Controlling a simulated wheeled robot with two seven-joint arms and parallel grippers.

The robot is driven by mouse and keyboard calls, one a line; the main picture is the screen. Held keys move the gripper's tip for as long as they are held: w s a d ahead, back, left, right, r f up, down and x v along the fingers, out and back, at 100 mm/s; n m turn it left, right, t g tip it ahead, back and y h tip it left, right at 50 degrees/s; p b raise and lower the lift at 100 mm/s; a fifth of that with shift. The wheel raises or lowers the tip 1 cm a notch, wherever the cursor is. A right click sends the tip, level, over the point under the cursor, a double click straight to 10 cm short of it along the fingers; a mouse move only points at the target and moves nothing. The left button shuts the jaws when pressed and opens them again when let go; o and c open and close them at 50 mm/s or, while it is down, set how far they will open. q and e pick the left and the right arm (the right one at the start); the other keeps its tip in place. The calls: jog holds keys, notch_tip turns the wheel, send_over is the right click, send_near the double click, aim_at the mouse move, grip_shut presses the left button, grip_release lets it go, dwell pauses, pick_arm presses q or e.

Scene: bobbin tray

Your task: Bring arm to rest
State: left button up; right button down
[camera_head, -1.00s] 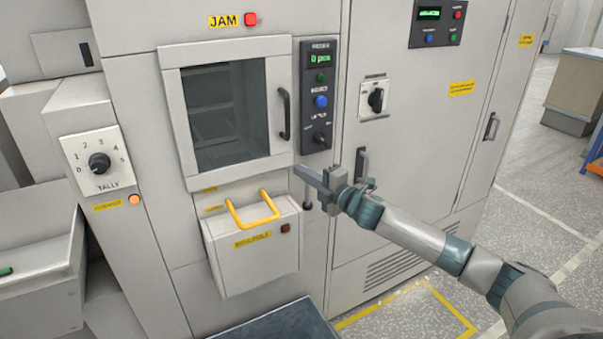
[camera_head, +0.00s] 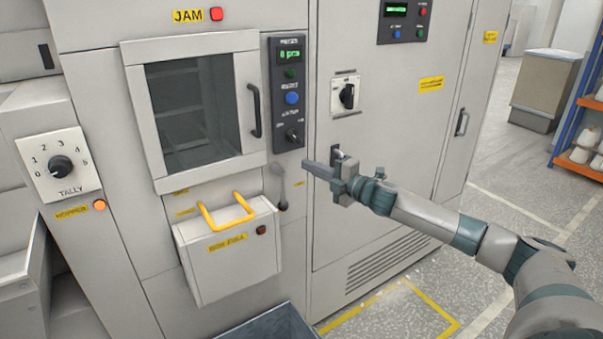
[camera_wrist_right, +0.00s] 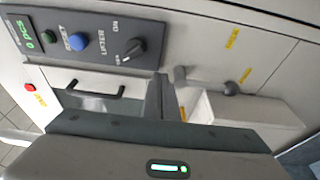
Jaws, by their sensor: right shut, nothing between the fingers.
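My right arm comes in from the lower right in the head view. Its right gripper (camera_head: 312,169) is shut and empty, in front of the machine front (camera_head: 320,230), just right of the lifter knob and the black lever below it. In the right wrist view the shut fingers (camera_wrist_right: 160,90) point toward the control panel (camera_wrist_right: 85,40) and the chute lever (camera_wrist_right: 229,88). My left gripper is not in view.
A windowed door (camera_head: 126,80) with a black handle stands shut on the machine. Below it is a box (camera_head: 230,265) with a yellow handle (camera_head: 226,220). A dark tray (camera_head: 270,325) lies at the bottom edge. Open floor (camera_head: 390,320) lies to the right.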

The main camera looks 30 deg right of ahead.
jog(key=shift+s, duration=0.1)
jog(key=shift+d, duration=0.1)
dwell(0.5)
